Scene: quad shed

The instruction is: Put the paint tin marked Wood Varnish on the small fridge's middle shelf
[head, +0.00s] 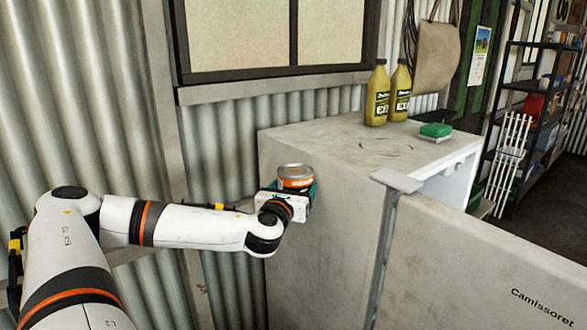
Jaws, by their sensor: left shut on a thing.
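My left gripper (298,188) is shut on a small round tin (296,171) with a metal lid and an orange label. The label is too small to read, so I cannot tell if it says Wood Varnish. The tin is upright, in front of the side wall of the small fridge (320,150), below its top. The fridge is pale and stained. Its door (470,260), marked Camissoret, stands open toward me. A strip of white interior (452,183) shows behind the door; the shelves are hidden. My right gripper is out of view.
Two yellow-green bottles (377,95) and a green and white sponge (435,131) stand on the fridge top. The door's upright edge (385,250) lies between my left gripper and the opening. A dark shelf rack (535,100) and white slatted rack (510,155) are at the right.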

